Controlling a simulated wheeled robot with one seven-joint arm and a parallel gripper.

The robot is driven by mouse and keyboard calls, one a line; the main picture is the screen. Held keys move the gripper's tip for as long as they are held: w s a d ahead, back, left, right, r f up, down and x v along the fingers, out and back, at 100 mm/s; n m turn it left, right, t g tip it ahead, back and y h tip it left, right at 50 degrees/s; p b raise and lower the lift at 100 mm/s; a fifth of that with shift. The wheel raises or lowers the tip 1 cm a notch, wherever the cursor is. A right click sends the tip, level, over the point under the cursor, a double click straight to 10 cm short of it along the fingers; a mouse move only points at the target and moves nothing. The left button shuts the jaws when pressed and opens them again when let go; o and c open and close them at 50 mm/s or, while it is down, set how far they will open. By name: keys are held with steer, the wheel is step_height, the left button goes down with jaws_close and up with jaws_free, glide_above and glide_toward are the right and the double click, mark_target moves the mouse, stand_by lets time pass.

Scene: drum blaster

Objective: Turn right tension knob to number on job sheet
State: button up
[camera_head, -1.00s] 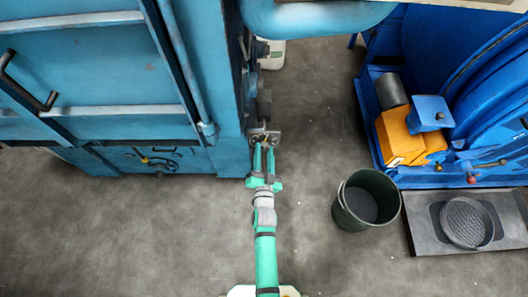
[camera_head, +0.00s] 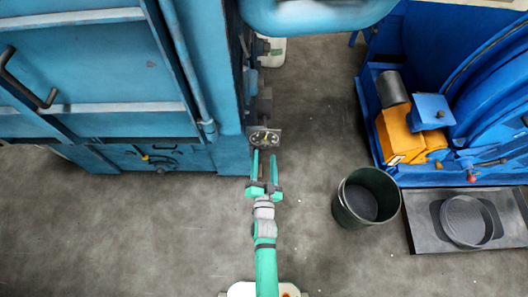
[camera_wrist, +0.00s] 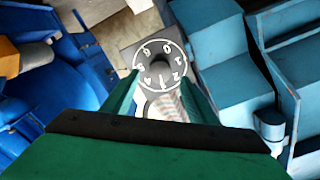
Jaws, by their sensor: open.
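A tension knob (camera_wrist: 158,68) shows in the wrist view as a grey round knob inside a white ring of numbers on a dark plate. Its exact setting is not clear. In the head view the small knob plate (camera_head: 265,137) sits at the lower right corner of the light blue machine. My gripper (camera_head: 264,158) is open and empty, just short of the plate and apart from it. In the wrist view its green fingers (camera_wrist: 158,98) stand at either side below the knob. I cannot make out a job sheet.
The light blue machine (camera_head: 125,75) fills the upper left. A dark bucket (camera_head: 349,216) stands on the floor to the right, beside a grey tray (camera_head: 420,230). A dark blue machine with an orange part (camera_head: 395,140) is beyond. The floor left of my arm is clear.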

steer(key=s, duration=0.6)
steer(key=shift+s, duration=0.25)
steer(key=s+r+n+g, duration=0.1)
steer(key=s+r+n, duration=0.1)
steer(key=s+r, duration=0.3)
steer(key=s+r+n, duration=0.2)
steer(key=s+r, duration=0.3)
steer(key=s, duration=0.7)
steer(key=s+r+n+g, duration=0.1)
steer(key=s+r+n, duration=0.1)
steer(key=s+r, duration=0.3)
steer(key=s, duration=0.3)
steer(key=shift+s+n+g, duration=0.25)
steer(key=shift+n+g, duration=0.05)
stand_by(0.6)
